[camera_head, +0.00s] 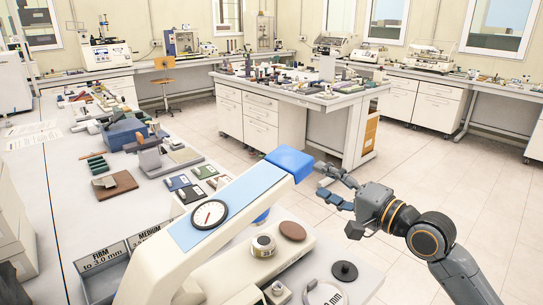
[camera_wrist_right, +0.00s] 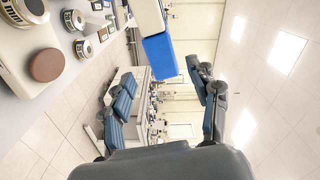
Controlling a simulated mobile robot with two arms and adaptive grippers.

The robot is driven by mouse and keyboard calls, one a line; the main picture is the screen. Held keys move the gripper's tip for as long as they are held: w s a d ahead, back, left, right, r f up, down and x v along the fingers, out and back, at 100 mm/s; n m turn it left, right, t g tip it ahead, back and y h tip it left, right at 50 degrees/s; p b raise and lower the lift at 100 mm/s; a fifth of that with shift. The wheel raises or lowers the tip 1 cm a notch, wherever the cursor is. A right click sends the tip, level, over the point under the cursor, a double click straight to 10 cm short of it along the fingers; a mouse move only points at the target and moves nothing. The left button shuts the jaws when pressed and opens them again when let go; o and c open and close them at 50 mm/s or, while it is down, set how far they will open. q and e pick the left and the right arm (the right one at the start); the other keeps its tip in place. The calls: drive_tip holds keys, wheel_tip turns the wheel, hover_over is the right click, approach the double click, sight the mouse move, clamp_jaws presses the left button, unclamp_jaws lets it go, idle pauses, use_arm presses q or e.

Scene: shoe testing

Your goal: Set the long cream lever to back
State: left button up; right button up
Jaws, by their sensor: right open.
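The long cream lever (camera_head: 248,201) slopes up from the bottom of the head view toward the middle. It has a pale blue strip, a round dial (camera_head: 209,214) and a bright blue end (camera_head: 290,162). My right gripper (camera_head: 322,183) is open and empty just right of the blue end, fingers pointing at it. In the right wrist view, the blue end (camera_wrist_right: 159,56) shows ahead, in line with the gap between the open fingers of the gripper (camera_wrist_right: 166,88). No contact is visible. My left gripper does not show.
A labelled bin (camera_head: 101,283) and swatches stand left. A cluttered island table (camera_head: 337,101) stands beyond; open floor lies right.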

sight(284, 161)
drive_tip(key=shift+w+a+r+p, duration=0.25)
drive_tip(key=shift+w+a+p, duration=0.05)
drive_tip(key=shift+w+a, duration=0.2)
drive_tip(key=p+x, duration=0.1)
drive_tip(key=x, duration=0.8)
drive_tip(key=shift+w+a+f+p, duration=0.15)
drive_tip(key=shift+w+a+p, duration=0.15)
drive_tip(key=shift+p, duration=0.1)
drive_tip(key=shift+x, duration=0.85)
drive_tip(key=shift+s, duration=0.1)
clamp_jaws()
